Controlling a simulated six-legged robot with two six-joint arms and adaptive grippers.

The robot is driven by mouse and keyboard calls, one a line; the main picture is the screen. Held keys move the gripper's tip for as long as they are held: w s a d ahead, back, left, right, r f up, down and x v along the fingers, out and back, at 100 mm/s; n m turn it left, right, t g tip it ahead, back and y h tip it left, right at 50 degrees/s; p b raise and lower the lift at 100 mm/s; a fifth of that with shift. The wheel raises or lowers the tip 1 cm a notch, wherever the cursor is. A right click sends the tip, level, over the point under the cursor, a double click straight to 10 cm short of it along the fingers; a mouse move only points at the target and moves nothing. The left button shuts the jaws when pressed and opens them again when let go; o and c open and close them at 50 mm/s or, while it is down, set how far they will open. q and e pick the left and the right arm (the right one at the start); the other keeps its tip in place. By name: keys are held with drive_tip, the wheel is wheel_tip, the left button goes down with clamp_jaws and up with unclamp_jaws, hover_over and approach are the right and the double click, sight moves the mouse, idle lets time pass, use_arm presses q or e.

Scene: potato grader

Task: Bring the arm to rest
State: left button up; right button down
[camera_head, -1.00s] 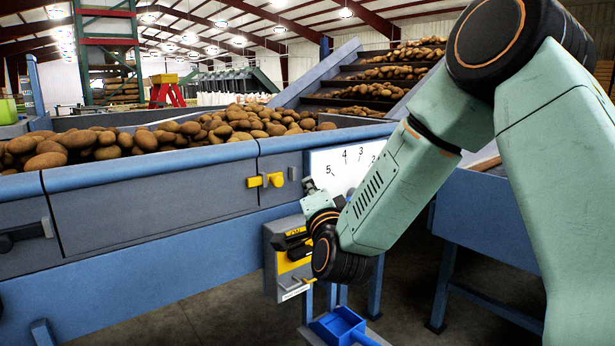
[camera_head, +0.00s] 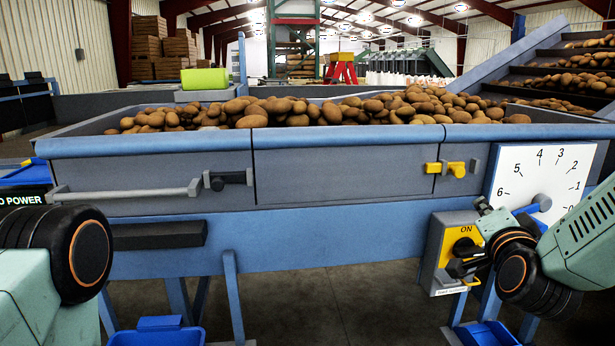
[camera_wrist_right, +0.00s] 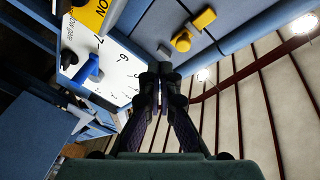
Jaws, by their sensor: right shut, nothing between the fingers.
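My right arm (camera_head: 580,245) comes in from the right edge in the head view. Its gripper (camera_head: 458,265) is shut and empty, in front of the grey switch box (camera_head: 438,262) with the yellow "ON" plate. Whether it touches the box cannot be told from this view. In the right wrist view the two dark fingers meet at the tips (camera_wrist_right: 159,70), with nothing between them. My left arm (camera_head: 50,275) shows only as a wrist section at the lower left; its gripper is out of frame.
The white numbered dial (camera_head: 520,170) with a blue knob and a yellow latch (camera_head: 446,168) are close to my right gripper. The blue grader bed (camera_head: 330,235) holds many potatoes. Blue bins (camera_head: 157,335) stand low in front. Open floor shows underneath.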

drive_tip(key=s+a+f+n+g+y+p, duration=0.1)
drive_tip(key=s+a+f+n+g+y, duration=0.2)
drive_tip(key=f, duration=0.5)
drive_tip(key=s+a+f+n+g, duration=0.3)
drive_tip(key=s+f, duration=0.3)
drive_tip(key=f, duration=0.2)
drive_tip(key=s+a+f+n+g+y+p, duration=0.1)
drive_tip(key=s+a+f+n+g+y, duration=0.2)
drive_tip(key=f, duration=0.4)
use_arm(q)
wheel_tip(320, 180, up, 4)
drive_tip(key=shift+r+p, duration=0.25)
drive_tip(key=shift+p, duration=1)
use_arm(e)
drive_tip(key=s+a+f+n+g, duration=0.1)
drive_tip(key=s+f+g, duration=0.3)
drive_tip(key=s, duration=0.9)
drive_tip(key=s+a+f+n+g, duration=0.2)
drive_tip(key=s+f, duration=0.6)
drive_tip(key=s, duration=0.6)
drive_tip(key=shift+s+a+f+n+g+h, duration=0.3)
drive_tip(key=shift+n+g+h, duration=0.15)
drive_tip(key=shift+g, duration=0.45)
drive_tip(key=shift+w, duration=0.1)
